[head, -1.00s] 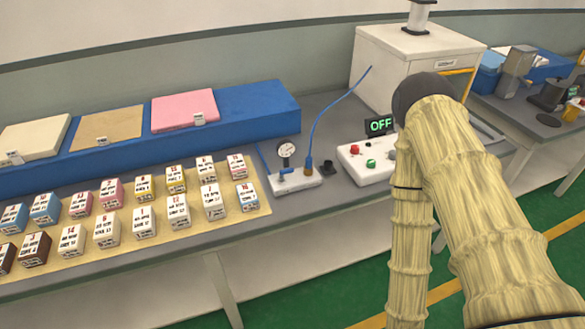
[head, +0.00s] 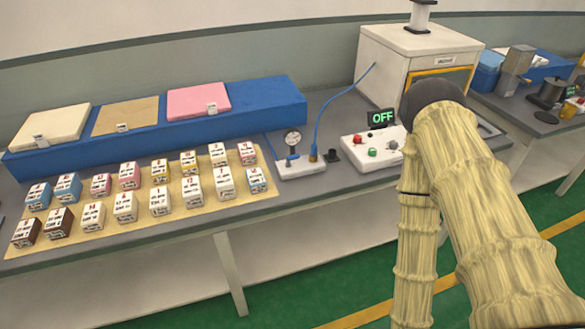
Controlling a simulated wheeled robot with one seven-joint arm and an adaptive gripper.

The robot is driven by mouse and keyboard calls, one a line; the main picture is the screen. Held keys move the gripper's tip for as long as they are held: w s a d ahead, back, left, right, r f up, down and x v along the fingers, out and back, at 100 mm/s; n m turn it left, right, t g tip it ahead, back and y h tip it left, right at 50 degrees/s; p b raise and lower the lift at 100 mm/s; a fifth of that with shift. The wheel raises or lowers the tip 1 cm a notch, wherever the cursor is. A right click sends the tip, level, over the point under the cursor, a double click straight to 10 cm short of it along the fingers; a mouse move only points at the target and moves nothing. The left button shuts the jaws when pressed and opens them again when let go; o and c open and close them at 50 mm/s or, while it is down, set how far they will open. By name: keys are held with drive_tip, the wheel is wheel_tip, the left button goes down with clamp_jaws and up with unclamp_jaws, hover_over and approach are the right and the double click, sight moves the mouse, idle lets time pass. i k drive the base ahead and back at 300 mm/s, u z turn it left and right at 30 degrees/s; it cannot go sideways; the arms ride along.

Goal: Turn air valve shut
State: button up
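The air valve unit is a small white block (head: 302,168) on the grey bench, left of the control box. A round pressure gauge (head: 292,139) stands on it. A small blue handle (head: 291,158) sits below the gauge, and its exact angle is too small to tell. A brass fitting (head: 313,154) on the block's right side joins a blue hose (head: 335,103). My arm, in a pale ribbed cover, fills the right side of the view. My gripper is not in view, and nothing of mine is seen touching the valve.
A white control box (head: 372,152) with red and green knobs and a green OFF display (head: 382,118) stands right of the valve. A white vacuum cabinet (head: 400,62) stands behind. Several labelled blocks sit on a tan mat (head: 130,228) at left. A blue stand (head: 262,103) holds foam sheets.

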sight(295, 156)
drive_tip(key=z, duration=0.25)
drive_tip(key=i, duration=1)
drive_tip(key=z, duration=2.7)
drive_tip(key=k, duration=1.6)
drive_tip(key=u, duration=2)
